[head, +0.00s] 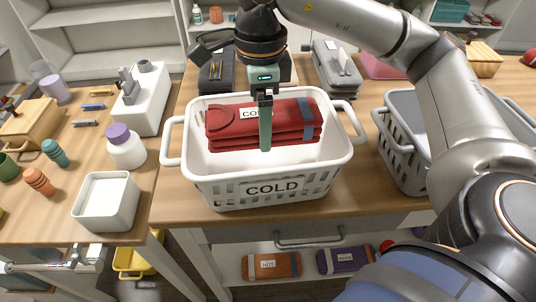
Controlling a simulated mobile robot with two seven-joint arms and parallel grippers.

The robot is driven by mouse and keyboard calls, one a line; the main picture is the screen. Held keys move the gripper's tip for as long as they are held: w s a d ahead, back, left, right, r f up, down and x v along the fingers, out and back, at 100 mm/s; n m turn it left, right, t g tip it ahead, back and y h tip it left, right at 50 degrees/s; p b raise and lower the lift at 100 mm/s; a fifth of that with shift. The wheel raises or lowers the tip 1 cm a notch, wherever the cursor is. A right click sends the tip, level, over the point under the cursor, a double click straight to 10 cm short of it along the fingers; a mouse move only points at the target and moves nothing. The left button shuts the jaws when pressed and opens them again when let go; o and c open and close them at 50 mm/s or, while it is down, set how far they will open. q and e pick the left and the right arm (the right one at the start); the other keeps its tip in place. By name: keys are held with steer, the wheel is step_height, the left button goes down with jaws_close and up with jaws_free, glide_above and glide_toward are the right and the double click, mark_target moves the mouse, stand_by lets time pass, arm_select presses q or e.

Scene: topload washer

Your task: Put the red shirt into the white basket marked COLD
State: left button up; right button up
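The red shirt (225,130) is folded in several layers, with a white label partly covered by my gripper. It is inside the white basket marked COLD (272,188), within its rim. Whether it rests on the basket floor I cannot tell. My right gripper (265,145) comes down from above into the basket, with one green finger in front of the middle of the shirt. The other finger is hidden, so its grip on the shirt is unclear. My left gripper is not in view.
A grey basket (397,145) stands to the right, partly behind my arm. To the left are a white jar with a purple lid (125,148) and a white open box (106,202). Folded bundles marked HOT (270,265) and purple (345,258) lie on a lower shelf.

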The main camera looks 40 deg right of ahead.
step_height(320, 180, down, 10)
steer(key=shift+r, duration=0.1)
stand_by(0.4)
steer(key=shift+f+b, duration=0.25)
steer(key=shift+b, duration=0.25)
steer(key=o, duration=1.3)
steer(key=shift+r, duration=0.1)
steer(key=shift+r, duration=0.1)
step_height(320, 180, up, 12)
steer(key=shift+r+p, duration=0.1)
steer(key=shift+p, duration=0.45)
